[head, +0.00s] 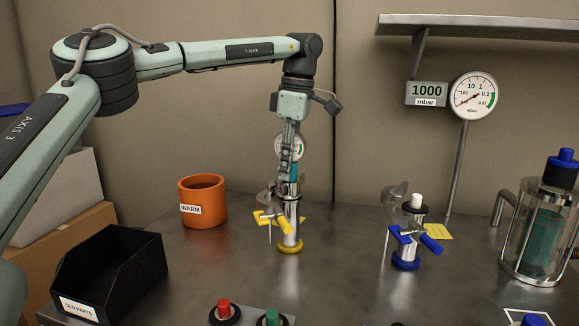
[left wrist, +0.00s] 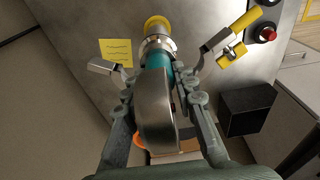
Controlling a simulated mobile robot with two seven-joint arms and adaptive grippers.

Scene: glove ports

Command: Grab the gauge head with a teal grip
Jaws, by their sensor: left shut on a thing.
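The gauge head (head: 294,172) has a teal grip and a round white dial on top, partly hidden by my left gripper (head: 290,148). It stands upright above a metal port with a yellow base ring (head: 289,244); whether it is seated there I cannot tell. In the left wrist view the teal grip (left wrist: 158,60) and the grey back of the dial housing lie between the fingers of my left gripper (left wrist: 158,88), which is shut on it. A yellow-handled clamp (head: 272,221) is at the port. My right gripper is not in view.
A blue-ringed port (head: 405,260) with a blue clamp stands to the right, with a glass vessel (head: 541,232) beyond. An orange WARM pot (head: 202,202) and a black OLD PARTS bin (head: 113,272) are left. Red and green buttons (head: 224,308) are in front.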

